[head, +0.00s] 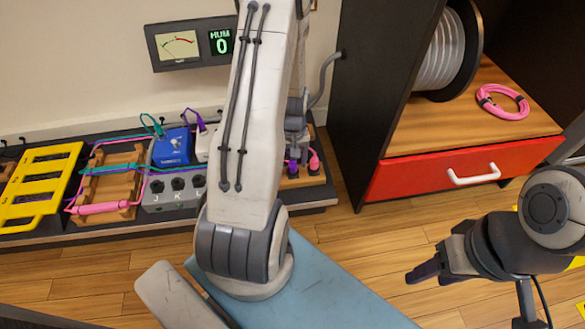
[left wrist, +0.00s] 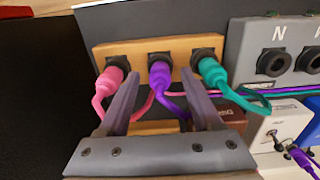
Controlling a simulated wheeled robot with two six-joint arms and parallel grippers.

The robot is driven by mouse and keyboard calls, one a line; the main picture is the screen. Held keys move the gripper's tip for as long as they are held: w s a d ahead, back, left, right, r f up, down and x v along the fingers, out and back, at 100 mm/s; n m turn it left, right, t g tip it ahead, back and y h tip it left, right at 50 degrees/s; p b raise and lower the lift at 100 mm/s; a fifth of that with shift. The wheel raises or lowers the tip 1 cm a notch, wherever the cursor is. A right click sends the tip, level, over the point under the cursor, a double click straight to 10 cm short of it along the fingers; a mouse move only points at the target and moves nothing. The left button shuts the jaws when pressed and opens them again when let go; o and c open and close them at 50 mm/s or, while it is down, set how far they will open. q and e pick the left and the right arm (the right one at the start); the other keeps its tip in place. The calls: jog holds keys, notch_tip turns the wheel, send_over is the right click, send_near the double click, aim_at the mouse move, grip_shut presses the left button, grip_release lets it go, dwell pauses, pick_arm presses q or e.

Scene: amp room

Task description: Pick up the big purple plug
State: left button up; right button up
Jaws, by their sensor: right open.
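The big purple plug (left wrist: 160,76) sits in the middle socket of a wooden panel (left wrist: 128,50), between a pink plug (left wrist: 110,80) on the left and a teal plug (left wrist: 214,76) on the right. The purple plug also shows low beside my arm in the head view (head: 292,167). My left gripper (left wrist: 159,82) is open, with one finger on each side of the purple plug and visible gaps. In the head view my left arm hides most of that gripper. My right gripper (head: 412,275) hangs open and empty over the floor at the right.
A grey box (left wrist: 276,60) with sockets adjoins the panel. A smaller purple plug (left wrist: 300,157) is by a white pedal (left wrist: 268,130). A blue pedal (head: 172,147) and yellow rack (head: 40,185) lie left on the board. A shelf with a red drawer (head: 430,172) stands right.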

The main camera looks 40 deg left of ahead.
pick_arm(q)
grip_shut()
jog(key=shift+r, duration=0.1)
